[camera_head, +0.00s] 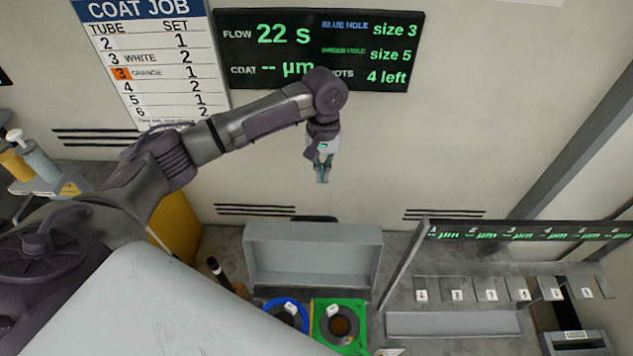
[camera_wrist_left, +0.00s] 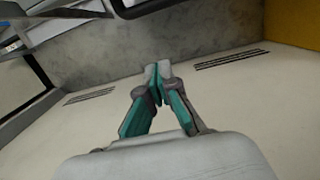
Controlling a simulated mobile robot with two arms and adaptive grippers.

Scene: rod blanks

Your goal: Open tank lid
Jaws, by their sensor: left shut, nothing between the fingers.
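My left gripper (camera_head: 322,180) hangs with its fingers pointing down in front of the back wall, in the upper middle of the head view. Its fingers are shut and empty; the closed tips also show in the left wrist view (camera_wrist_left: 157,70). Below it, apart from it, a shallow light grey panel with raised edges (camera_head: 312,255) stands upright behind the rings; it looks like the tank lid, raised. In front of it are a blue ring (camera_head: 287,313) and a green square surround (camera_head: 340,325) with a dark round opening. My own body hides the near part of the tank. My right gripper is not in view.
On the right is a rack with numbered plates (camera_head: 490,290) under a display bar (camera_head: 530,232). A wall screen (camera_head: 318,50) and a coat job board (camera_head: 150,60) hang behind my arm. Bottles (camera_head: 35,158) stand at far left. Air around the gripper is clear.

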